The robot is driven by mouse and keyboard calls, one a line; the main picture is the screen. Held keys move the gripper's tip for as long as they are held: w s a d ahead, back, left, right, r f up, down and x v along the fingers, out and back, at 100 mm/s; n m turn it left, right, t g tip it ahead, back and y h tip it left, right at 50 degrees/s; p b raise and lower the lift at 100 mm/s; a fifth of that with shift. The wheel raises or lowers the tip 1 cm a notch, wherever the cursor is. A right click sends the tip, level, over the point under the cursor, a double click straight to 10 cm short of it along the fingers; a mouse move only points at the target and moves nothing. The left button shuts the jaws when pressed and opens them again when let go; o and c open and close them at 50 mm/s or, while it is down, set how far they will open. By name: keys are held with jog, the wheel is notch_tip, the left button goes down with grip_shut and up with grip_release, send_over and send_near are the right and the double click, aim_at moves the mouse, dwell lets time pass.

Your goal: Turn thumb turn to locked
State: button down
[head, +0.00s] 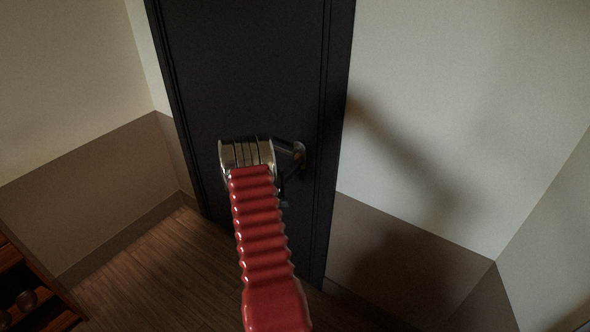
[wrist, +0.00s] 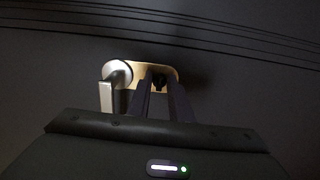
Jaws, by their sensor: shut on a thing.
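In the wrist view a brass plate (wrist: 172,71) is fixed to the dark door (head: 250,70). A silver lever handle (wrist: 115,76) is at its left end. The dark thumb turn (wrist: 159,81) is on the plate to the right of the handle. My gripper (wrist: 161,88) has its two dark fingers at the thumb turn, shut on it; the fingers partly cover it, so its exact angle is hard to read. In the head view the lever handle (head: 287,148) shows beside my wrist, while the thumb turn and fingertips are mostly hidden.
The door stands in a corner between cream and brown walls (head: 430,100). Wooden furniture with a round knob (head: 27,299) is at the lower left. The wood floor (head: 150,270) is clear in front of the door's left side.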

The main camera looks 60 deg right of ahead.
jog(key=shift+s+f, duration=0.2)
jog(key=shift+f, duration=0.05)
jog(key=c, duration=1.9)
grip_release()
jog(key=shift+o, duration=1.3)
jog(key=shift+w+r, duration=0.1)
jog(key=shift+r, duration=0.05)
jog(key=shift+w+a, duration=0.1)
jog(key=shift+a, duration=0.05)
jog(key=w+a, duration=0.2)
jog(key=a, duration=1.1)
jog(key=shift+a, duration=0.2)
jog(key=shift+n, duration=0.3)
